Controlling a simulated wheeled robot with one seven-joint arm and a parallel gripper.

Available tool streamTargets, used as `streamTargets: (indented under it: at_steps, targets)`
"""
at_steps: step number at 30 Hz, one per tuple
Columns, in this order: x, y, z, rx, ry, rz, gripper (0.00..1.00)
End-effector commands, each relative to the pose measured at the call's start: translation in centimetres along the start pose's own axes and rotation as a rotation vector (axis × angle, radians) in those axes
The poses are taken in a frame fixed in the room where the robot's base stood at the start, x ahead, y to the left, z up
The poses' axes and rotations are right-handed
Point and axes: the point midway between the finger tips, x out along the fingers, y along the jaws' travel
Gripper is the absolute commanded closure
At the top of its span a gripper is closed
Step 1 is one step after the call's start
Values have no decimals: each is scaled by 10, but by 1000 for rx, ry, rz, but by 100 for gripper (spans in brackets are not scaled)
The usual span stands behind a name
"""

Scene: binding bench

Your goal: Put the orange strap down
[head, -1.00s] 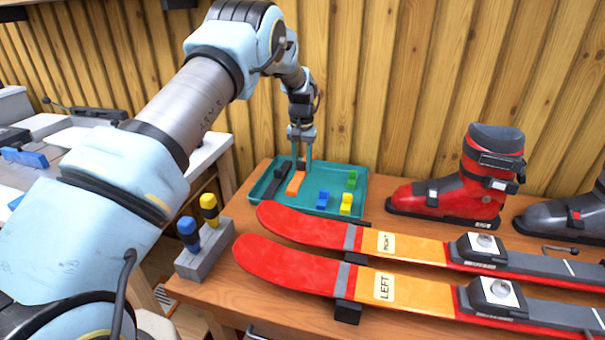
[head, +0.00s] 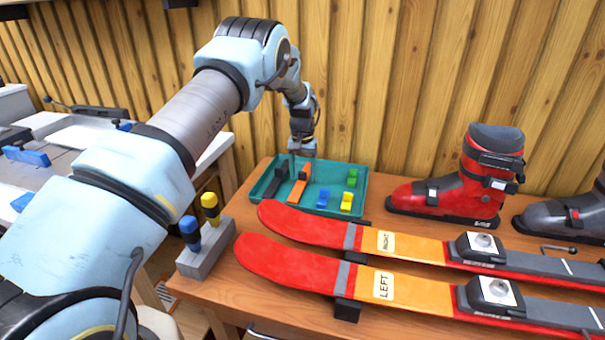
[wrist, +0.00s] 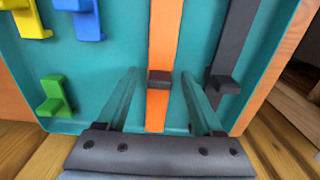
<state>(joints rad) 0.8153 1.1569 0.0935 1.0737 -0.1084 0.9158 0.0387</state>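The orange strap (head: 297,191) lies in the teal tray (head: 361,186), beside a dark strap (head: 276,182). In the wrist view the orange strap (wrist: 165,35) runs lengthwise between my fingers, with a dark block (wrist: 160,79) on it. My gripper (head: 301,163) is over the back of the tray. In the wrist view my gripper (wrist: 160,75) is open, with a finger on each side of the strap and a visible gap on both sides. The dark strap (wrist: 234,45) is just right of the right finger.
The tray also holds blue (head: 322,198), yellow (head: 346,201) and green (head: 352,178) pieces. Two red and orange skis (head: 410,245) lie in front of it. A red boot (head: 470,180) stands to the right. A grey holder (head: 207,250) with two knobbed tools stands at the left bench edge.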

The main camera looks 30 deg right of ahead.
Motion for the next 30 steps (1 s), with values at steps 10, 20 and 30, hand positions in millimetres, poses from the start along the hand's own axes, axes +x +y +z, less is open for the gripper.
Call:
streamTargets:
  at_steps: [10, 20, 30]
  targets:
    - [-7, 0, 0, 0, 2, 0, 31]
    - [-67, 0, -1, -1, 4, 1, 31]
    - [-118, 0, 0, 0, 2, 0, 31]
